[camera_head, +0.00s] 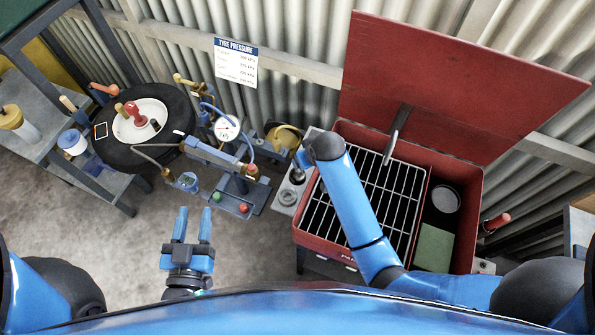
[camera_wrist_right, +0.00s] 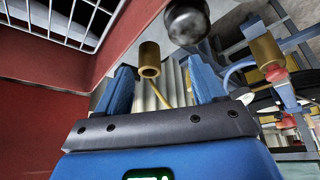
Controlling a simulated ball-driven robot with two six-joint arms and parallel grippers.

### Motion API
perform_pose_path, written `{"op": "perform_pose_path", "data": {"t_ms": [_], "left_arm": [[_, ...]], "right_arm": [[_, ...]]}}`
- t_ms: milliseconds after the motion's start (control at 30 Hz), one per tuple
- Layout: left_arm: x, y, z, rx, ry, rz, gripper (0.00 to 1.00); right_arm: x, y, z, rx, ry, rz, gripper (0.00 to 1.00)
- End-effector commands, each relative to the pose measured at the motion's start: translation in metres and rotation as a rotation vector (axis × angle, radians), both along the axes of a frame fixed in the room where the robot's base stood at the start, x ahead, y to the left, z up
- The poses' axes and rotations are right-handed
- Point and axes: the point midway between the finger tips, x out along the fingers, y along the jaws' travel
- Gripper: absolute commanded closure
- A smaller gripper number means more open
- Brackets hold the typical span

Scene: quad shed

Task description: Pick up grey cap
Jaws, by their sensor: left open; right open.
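A small round grey piece (camera_head: 289,197), which looks like the grey cap, sits on the narrow grey side shelf (camera_head: 284,210) left of the red box. My right arm reaches across the box toward this shelf, and its wrist hides most of the right gripper in the head view. In the right wrist view my right gripper (camera_wrist_right: 160,67) is open, with a brass cylinder (camera_wrist_right: 149,58) showing between its fingers and a dark grey rounded piece (camera_wrist_right: 187,22) beyond. I cannot tell whether that piece is the cap. My left gripper (camera_head: 194,212) is open and empty above the floor.
The red box (camera_head: 472,205) has a raised lid (camera_head: 455,80) and a wire grill (camera_head: 385,200) inside. A blue stand with a gauge (camera_head: 227,128) and pipes is left of the shelf. A tyre (camera_head: 175,105) lies farther left. The front floor is clear.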

Motion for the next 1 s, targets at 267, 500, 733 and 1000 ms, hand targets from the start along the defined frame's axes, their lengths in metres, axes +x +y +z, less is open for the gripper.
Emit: {"op": "perform_pose_path", "data": {"t_ms": [267,500,733,1000], "left_arm": [[0.0,0.0,0.012,0.0,0.0,0.0,0.57],[0.0,0.0,0.015,0.0,0.0,0.0,0.57],[0.0,0.0,0.021,0.0,0.0,0.0,0.57],[0.0,0.0,0.023,0.0,0.0,0.0,0.57]], "right_arm": [[-0.011,0.026,0.036,-0.137,0.287,0.078,0.31],[-0.022,0.032,0.053,-0.197,0.406,0.106,0.31],[-0.024,0.031,0.029,-0.207,0.426,0.109,0.31],[-0.023,0.032,0.003,-0.205,0.421,0.108,0.31]]}}
